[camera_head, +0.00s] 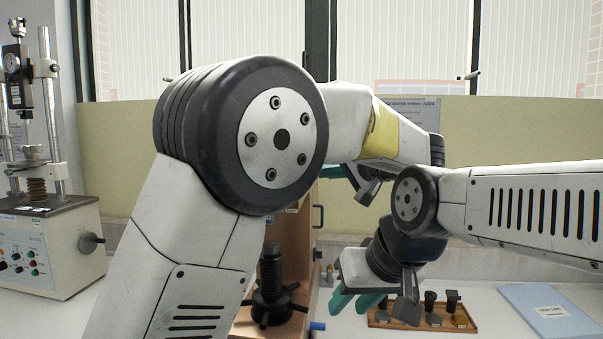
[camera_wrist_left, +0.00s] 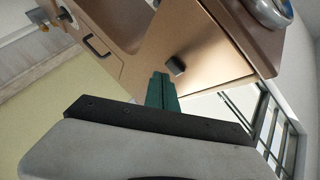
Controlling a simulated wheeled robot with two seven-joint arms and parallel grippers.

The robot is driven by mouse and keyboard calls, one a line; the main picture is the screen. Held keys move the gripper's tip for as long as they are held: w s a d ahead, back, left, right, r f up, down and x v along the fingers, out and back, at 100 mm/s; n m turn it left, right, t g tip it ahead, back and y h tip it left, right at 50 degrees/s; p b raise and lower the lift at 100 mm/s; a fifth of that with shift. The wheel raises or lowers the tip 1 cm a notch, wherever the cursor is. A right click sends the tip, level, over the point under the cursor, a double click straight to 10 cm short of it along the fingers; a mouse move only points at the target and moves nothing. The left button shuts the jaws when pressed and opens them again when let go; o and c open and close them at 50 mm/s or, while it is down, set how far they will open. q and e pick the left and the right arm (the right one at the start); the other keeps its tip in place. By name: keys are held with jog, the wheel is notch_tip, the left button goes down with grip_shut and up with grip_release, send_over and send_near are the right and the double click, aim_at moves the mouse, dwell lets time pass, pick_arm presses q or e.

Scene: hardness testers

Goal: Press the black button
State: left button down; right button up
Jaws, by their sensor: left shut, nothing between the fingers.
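In the left wrist view, a small black button (camera_wrist_left: 175,66) stands out from the tan face of the tester (camera_wrist_left: 200,45). My left gripper (camera_wrist_left: 160,78) has its green fingers together and empty, with the tips just beside the button in the picture; I cannot tell whether they touch. In the head view, my left arm crosses in front of the tan tester (camera_head: 300,225), and only a green bit of the left gripper (camera_head: 337,171) shows. The button is hidden there. My right gripper (camera_head: 356,301) hangs low over the table with its green fingers apart and empty.
A wooden tray (camera_head: 462,325) with several small dark and metal pieces lies by my right gripper. A blue booklet (camera_head: 525,301) lies at the right. Another tester (camera_head: 60,245) with a control panel stands at the left. A black handwheel (camera_head: 270,295) is on the tan tester.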

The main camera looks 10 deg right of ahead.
pick_arm(q)
jog(key=shift+a, duration=0.1)
dwell(0.5)
jog(key=shift+w+a, duration=0.15)
jog(key=shift+a, duration=0.2)
jog(key=shift+a, duration=0.3)
dwell(0.5)
jog(key=shift+d, duration=0.75)
jog(key=s+d, duration=0.2)
jog(key=d, duration=0.3)
jog(key=shift+d, duration=0.4)
